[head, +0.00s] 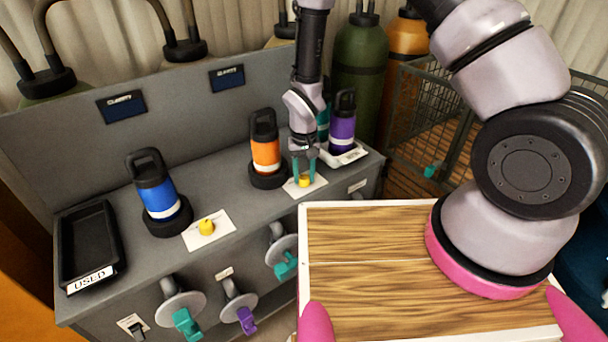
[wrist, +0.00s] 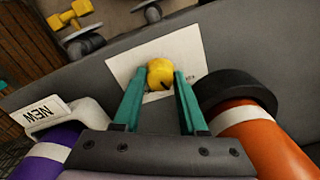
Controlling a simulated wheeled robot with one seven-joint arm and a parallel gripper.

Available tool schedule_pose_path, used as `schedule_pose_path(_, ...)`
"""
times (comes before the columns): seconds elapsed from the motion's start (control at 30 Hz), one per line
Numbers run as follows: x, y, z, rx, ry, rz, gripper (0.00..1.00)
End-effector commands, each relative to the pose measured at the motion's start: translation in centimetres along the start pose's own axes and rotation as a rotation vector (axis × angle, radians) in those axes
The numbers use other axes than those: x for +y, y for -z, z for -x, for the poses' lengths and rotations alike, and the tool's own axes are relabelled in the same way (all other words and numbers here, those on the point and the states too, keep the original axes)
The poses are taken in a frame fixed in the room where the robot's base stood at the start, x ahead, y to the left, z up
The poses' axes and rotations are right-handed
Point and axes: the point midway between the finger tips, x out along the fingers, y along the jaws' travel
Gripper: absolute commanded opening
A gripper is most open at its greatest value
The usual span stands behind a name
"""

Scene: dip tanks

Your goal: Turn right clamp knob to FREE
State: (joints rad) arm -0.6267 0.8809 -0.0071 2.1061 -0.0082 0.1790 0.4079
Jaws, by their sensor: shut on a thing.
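The right clamp knob (head: 304,181) is a small yellow knob on a white label plate (head: 290,188), in front of the orange bottle on the grey bench. In the wrist view the yellow knob (wrist: 160,74) has a dark mark near its lower edge. My gripper (head: 304,176) points down over it, its two teal fingers shut on the knob, one on each side; it also shows in the wrist view (wrist: 158,88). The lettering on the plate cannot be read. A second yellow knob (head: 206,227) sits on its own plate by the blue bottle.
The orange bottle (head: 265,145) stands in a black ring close to my gripper. A purple bottle (head: 342,122) stands in the tray labelled NEW (wrist: 45,113). The blue bottle (head: 155,185) and an empty black USED tray (head: 88,240) are at the left. Valve handles line the bench front.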

Motion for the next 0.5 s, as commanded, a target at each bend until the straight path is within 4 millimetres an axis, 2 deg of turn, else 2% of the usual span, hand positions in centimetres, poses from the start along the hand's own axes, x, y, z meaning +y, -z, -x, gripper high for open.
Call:
schedule_pose_path(0.2, -0.01, 0.08, 0.06, 0.002, 0.001, 0.189, 0.0)
schedule_pose_path(0.5, -0.03, 0.08, 0.07, 0.002, 0.001, 0.38, 0.0)
